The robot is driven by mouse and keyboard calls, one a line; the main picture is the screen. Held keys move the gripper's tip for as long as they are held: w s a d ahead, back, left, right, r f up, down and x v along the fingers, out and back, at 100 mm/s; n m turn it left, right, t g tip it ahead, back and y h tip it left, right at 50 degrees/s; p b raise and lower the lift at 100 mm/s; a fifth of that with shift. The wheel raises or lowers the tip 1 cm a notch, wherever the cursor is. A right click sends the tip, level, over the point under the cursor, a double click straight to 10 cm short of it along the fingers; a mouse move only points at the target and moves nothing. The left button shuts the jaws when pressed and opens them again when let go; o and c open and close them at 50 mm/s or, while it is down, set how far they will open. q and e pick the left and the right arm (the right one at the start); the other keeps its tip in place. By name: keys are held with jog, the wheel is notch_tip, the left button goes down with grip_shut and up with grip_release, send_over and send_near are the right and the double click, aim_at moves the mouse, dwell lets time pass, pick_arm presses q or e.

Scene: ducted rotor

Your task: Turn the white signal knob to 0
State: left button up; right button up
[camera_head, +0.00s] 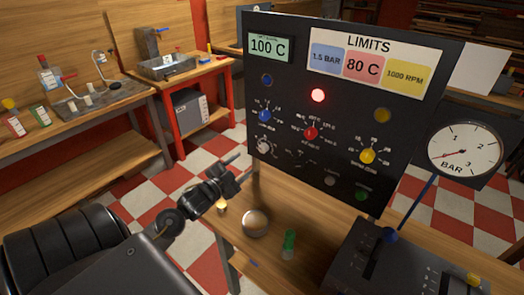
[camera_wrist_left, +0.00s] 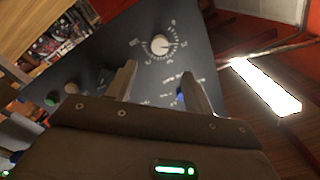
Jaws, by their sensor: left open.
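The white signal knob (camera_head: 264,145) sits at the lower left of the black control panel (camera_head: 290,88), below the blue knob (camera_head: 265,115). In the left wrist view the white knob (camera_wrist_left: 159,44) shows ahead of the fingers, with its scale around it. Its pointer and the scale's figures are too small to read. My left gripper (camera_head: 240,168) is open and empty, left of and a little below the white knob in the head view, apart from the panel. In the wrist view its two fingers (camera_wrist_left: 158,74) stand apart below the knob. My right gripper is not in view.
The panel also has a red knob (camera_head: 310,133), a yellow knob (camera_head: 367,155) and a lit red lamp (camera_head: 318,95). A round silvery object (camera_head: 255,223) and a green object (camera_head: 289,243) are on the wooden bench (camera_head: 318,215). A pressure gauge (camera_head: 465,148) stands right.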

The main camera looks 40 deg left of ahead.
aim_at(262, 149)
pick_arm(q)
jog(key=w+p, duration=0.1)
jog(key=w, duration=0.3)
jog(key=w+p, duration=0.1)
jog(key=w, duration=0.3)
jog(key=shift+w+a, duration=0.2)
jog(key=shift+w, duration=0.7)
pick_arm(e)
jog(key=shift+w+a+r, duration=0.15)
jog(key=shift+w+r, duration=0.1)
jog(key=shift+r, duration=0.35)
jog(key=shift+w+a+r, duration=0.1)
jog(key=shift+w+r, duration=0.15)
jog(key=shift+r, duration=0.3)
pick_arm(q)
jog(key=c, duration=0.9)
jog(key=shift+d, duration=0.15)
jog(key=shift+c, duration=0.3)
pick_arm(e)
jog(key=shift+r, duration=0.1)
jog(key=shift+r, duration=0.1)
